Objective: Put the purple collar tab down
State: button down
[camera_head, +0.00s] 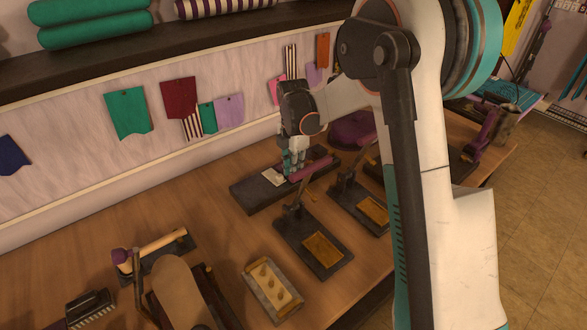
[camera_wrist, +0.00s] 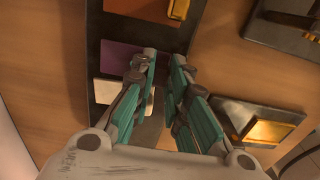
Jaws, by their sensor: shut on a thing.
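My gripper (camera_head: 293,172) is low over a long dark board (camera_head: 250,195) on the bench; its two teal fingers also show in the wrist view (camera_wrist: 165,62). It is shut on a thin thing, which I take for the purple collar tab; the fingers mostly hide it. A flat purple patch (camera_wrist: 120,57) shows on the board left of the fingertips in the wrist view. I cannot tell if it is the tab itself. A white piece (camera_head: 272,178) lies beside the gripper on the board, and it also shows in the wrist view (camera_wrist: 112,92).
Dark stands with amber plates (camera_head: 323,250) and (camera_head: 373,210) are close in front of the board. A small tray with knobs (camera_head: 272,287) and a roller stand (camera_head: 160,245) are nearer. Coloured tabs (camera_head: 127,112) hang on the wall behind. Bare bench lies left of the board.

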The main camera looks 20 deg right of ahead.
jog(key=shift+f, duration=0.2)
jog(key=c, duration=1.6)
grip_release()
jog(key=shift+r, duration=0.1)
notch_tip(320, 180, up, 12)
jog(key=p, duration=0.3)
jog(key=shift+r+p, duration=0.15)
jog(key=shift+p, duration=0.25)
